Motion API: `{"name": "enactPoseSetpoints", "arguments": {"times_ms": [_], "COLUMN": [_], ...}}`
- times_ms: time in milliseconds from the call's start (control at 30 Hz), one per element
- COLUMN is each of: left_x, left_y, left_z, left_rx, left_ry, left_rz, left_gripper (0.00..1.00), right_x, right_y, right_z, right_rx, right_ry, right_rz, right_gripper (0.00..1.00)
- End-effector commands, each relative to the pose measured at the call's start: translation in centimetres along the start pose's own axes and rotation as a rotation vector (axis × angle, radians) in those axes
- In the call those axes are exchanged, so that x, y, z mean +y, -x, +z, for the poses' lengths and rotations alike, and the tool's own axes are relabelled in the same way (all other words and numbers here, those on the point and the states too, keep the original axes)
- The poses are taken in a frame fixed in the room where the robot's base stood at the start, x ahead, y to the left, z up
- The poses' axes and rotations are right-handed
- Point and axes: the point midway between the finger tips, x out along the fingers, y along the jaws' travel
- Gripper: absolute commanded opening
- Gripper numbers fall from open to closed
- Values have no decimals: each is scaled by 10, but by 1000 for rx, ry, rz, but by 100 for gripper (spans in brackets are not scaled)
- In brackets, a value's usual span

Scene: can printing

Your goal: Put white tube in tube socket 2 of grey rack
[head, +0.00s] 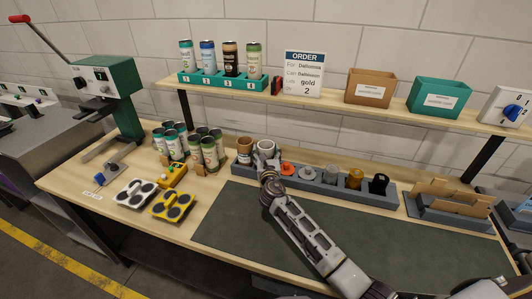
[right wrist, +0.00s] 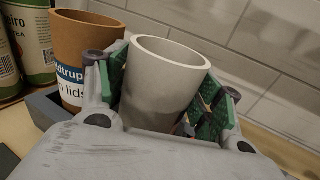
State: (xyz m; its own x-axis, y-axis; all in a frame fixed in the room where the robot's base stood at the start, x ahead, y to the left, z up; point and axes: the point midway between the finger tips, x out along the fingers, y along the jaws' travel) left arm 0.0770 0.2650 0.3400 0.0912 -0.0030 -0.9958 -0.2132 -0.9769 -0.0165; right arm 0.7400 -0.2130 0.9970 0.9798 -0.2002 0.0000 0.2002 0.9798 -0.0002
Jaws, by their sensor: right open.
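The white tube (head: 266,146) stands upright at the left part of the grey rack (head: 345,193), just right of a brown tube (head: 245,146) with a label. My right gripper (head: 266,158) is open and reaches around the white tube. In the right wrist view the white tube (right wrist: 165,85) is between my two green-padded fingers (right wrist: 165,95), with its open top towards me. Its lower end is hidden by my gripper, so I cannot tell how it sits in its socket. My left gripper is not in view.
Several cans (head: 208,150) stand left of the rack. A dark green mat (head: 235,215) lies clear in front.

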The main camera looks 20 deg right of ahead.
Motion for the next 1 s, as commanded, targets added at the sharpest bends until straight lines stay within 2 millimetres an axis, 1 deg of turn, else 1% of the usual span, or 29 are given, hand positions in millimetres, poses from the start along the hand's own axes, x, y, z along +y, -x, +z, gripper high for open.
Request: {"name": "enactPoseSetpoints", "arguments": {"times_ms": [167, 367, 1000], "left_x": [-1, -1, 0], "left_y": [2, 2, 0], "left_z": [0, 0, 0], "left_rx": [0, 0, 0], "left_ry": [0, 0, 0], "left_rz": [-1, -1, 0], "left_gripper": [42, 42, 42], "right_x": [0, 0, 0], "right_y": [0, 13, 81], "right_z": [4, 2, 2], "right_rx": [0, 0, 0], "right_ry": [-1, 0, 1], "right_rz": [0, 0, 1], "right_gripper": [66, 66, 66]}}
